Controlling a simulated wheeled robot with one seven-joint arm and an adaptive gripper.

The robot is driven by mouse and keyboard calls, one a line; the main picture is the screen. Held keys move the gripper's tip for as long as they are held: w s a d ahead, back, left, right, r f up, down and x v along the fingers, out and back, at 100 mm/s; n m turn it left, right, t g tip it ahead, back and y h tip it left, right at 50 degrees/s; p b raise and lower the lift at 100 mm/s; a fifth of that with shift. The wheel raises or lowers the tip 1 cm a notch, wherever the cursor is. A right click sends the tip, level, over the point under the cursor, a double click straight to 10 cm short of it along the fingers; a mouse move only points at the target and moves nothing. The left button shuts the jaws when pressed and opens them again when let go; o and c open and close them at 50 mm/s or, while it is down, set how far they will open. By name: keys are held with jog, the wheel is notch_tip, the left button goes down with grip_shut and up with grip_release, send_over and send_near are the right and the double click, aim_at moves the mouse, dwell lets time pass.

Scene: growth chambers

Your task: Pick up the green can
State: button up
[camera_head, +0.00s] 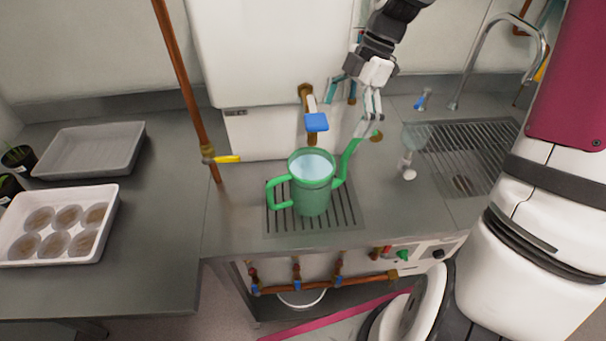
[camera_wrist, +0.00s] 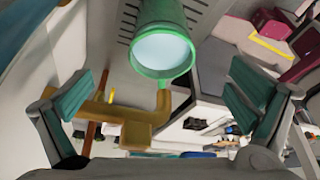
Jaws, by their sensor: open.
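The green can (camera_head: 313,200) is a watering can with a loop handle on its left and a long spout on its right. It stands upright on a slotted drain grate, and its open top shows a pale blue surface. In the wrist view the green can (camera_wrist: 165,17) is at the top centre, its rim facing the camera. My gripper (camera_head: 372,112) is open and empty, above and behind the can to the right, close to the spout's upper end in the picture. In the wrist view my gripper (camera_wrist: 162,72) shows its fingers spread wide, with the can beyond them.
A brass tap with a blue handle (camera_head: 316,122) is just behind the can. A copper pipe (camera_head: 185,80) rises to the left. A clear glass (camera_head: 411,145) stands at right, near a ribbed sink (camera_head: 480,150). White tray (camera_head: 107,225) and grey tray (camera_head: 92,148) lie left.

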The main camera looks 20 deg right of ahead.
send_over(321, 165)
jog(key=s, duration=0.2)
notch_tip(321, 165, down, 7)
jog(key=shift+d+f+p+x, duration=0.1)
jog(key=shift+d+p+x, duration=0.1)
jog(key=shift+x, duration=0.8)
jog(key=shift+d+f+p+x, duration=0.1)
jog(key=shift+d+x, duration=0.1)
jog(key=shift+x, duration=0.75)
jog(key=shift+d+f+p+x, duration=0.1)
jog(key=shift+d+x, duration=0.1)
jog(key=shift+x, duration=0.8)
jog(key=shift+s+r, duration=0.1)
jog(key=shift+s, duration=0.05)
jog(key=shift+r, duration=0.1)
jog(key=c, duration=1.8)
